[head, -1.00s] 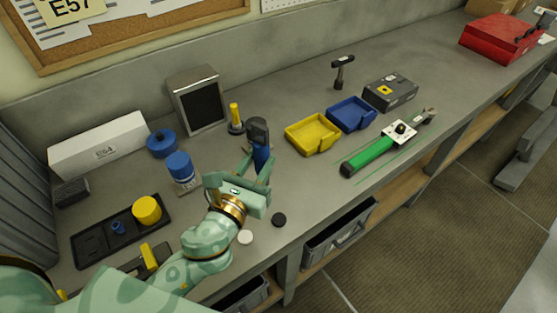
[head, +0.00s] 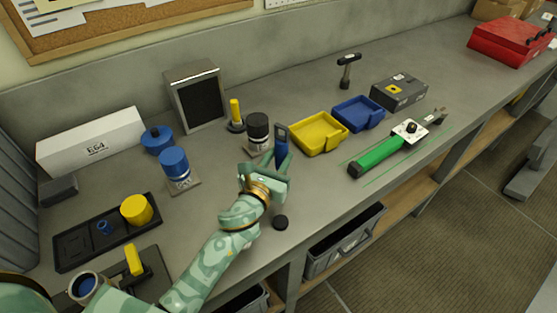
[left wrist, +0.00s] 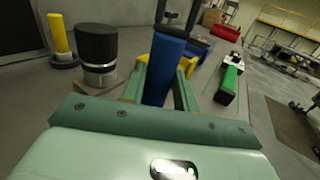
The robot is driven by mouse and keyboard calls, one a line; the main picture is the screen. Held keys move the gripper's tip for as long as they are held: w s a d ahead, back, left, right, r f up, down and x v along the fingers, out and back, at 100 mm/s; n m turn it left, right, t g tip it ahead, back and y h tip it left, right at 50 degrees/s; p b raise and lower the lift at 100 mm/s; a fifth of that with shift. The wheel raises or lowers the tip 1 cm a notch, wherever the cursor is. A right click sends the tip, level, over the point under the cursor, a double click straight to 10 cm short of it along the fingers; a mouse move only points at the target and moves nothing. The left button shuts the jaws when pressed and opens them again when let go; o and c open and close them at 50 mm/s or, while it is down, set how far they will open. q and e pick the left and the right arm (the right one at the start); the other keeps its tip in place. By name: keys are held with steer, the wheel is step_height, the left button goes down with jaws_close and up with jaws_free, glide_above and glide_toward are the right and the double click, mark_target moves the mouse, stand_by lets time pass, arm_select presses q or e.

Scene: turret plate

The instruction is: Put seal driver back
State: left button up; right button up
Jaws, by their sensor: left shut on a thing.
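My left gripper (head: 277,165) is shut on a blue upright tool (head: 281,146) with a darker top, which I take to be the seal driver. In the left wrist view the tool (left wrist: 165,68) stands between the two green fingers and its lower end is hidden. It is held over the bench, beside a black-topped canister (head: 258,128) on a small plate. In the left wrist view this canister (left wrist: 98,50) is just left of the tool, apart from it. I cannot tell whether the tool touches the bench. My right gripper is not in view.
Yellow (head: 318,132) and blue (head: 358,113) trays stand right of the tool. A yellow-handled piece (head: 235,113) and blue-topped canister (head: 175,163) are to the left. A green-handled tool (head: 380,152) lies farther right.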

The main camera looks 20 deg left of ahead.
arm_select(q)
steer(key=shift+f, duration=0.15)
steer(key=o, duration=1)
steer(key=shift+o, duration=0.4)
steer(key=shift+s+r, duration=0.25)
steer(key=s, duration=0.3)
steer(key=s+b, duration=0.1)
steer(key=s, duration=0.3)
steer(key=s+a, duration=0.1)
steer(key=s, duration=0.2)
steer(key=shift+s+f, duration=0.15)
steer(key=shift+s+a, duration=0.1)
steer(key=shift+s, duration=0.45)
